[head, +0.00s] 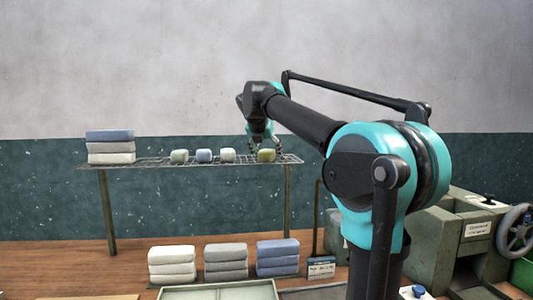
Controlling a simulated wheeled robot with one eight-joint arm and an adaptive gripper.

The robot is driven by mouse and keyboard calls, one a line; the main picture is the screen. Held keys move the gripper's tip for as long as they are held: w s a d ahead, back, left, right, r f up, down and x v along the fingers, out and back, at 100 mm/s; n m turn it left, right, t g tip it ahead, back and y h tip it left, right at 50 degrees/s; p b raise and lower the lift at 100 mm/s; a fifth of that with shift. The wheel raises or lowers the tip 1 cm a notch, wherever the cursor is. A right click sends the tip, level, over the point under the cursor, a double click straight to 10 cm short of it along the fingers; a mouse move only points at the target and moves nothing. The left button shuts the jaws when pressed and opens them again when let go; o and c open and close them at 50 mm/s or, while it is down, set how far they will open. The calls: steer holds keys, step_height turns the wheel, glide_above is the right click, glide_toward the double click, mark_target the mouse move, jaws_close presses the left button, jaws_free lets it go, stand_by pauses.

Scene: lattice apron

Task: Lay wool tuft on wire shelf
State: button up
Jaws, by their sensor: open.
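The wire shelf (140,162) is a thin mesh top on posts in front of the wall. Several small rounded tufts sit in a row on it: a pale green one (179,156), a blue one (204,156), a white one (228,155) and an olive-green one (266,156) near the right end. My gripper (266,148) is open, pointing down just over the olive-green tuft, with fingers about either side of it. I cannot tell whether the fingers touch it.
A folded stack (110,147) stands on the shelf's left end. White (172,264), grey (226,262) and blue (278,258) stacks lie below. A pale tray (218,291) is in front. A green machine with a handwheel (516,231) stands right.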

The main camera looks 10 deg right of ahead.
steer(key=v, duration=1.2)
